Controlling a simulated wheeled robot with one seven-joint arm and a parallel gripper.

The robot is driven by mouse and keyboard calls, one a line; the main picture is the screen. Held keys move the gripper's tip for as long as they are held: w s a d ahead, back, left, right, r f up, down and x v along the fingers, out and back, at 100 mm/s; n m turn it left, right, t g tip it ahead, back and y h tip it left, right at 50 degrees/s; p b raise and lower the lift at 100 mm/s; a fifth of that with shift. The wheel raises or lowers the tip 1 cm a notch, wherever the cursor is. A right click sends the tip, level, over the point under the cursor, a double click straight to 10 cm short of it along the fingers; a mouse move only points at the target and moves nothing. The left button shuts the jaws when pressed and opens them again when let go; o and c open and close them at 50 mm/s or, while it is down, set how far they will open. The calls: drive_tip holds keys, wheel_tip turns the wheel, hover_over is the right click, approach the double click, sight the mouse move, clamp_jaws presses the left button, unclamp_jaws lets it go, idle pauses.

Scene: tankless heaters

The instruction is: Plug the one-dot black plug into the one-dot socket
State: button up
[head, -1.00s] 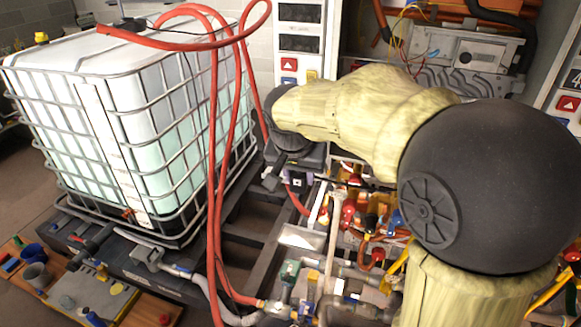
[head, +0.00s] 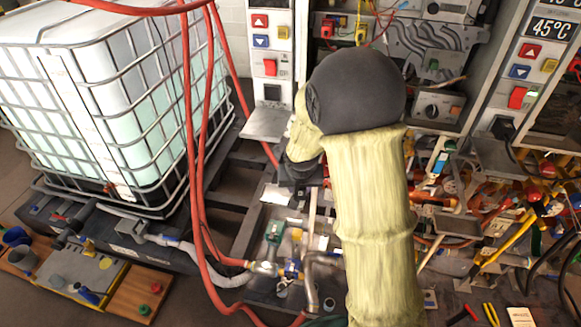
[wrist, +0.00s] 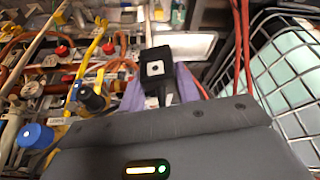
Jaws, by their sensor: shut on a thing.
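The black plug (wrist: 156,66) shows in the wrist view, with a white square label and one dark dot facing me. My gripper (wrist: 158,88) has purple fingers on both sides of it and is shut on it. In the head view my dark wrist (head: 300,172) hangs over the frame left of centre; the fingers and plug are hidden there. A dark opening (head: 272,93) sits low on the left heater panel; I cannot tell whether it is the one-dot socket, as no dot mark is readable.
A metal shelf (head: 265,124) juts out below the left panel. Red hoses (head: 194,150) hang before the caged white tank (head: 100,110). Pipes, valves and tools crowd the right (head: 500,230). A wooden board (head: 130,290) with small items lies bottom left.

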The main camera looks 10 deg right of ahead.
drive_tip(key=d+f+n, duration=0.1)
drive_tip(key=d+f, duration=0.4)
drive_tip(key=f, duration=1)
drive_tip(key=shift+s+d+y, duration=0.2)
drive_tip(key=shift+s+y, duration=0.1)
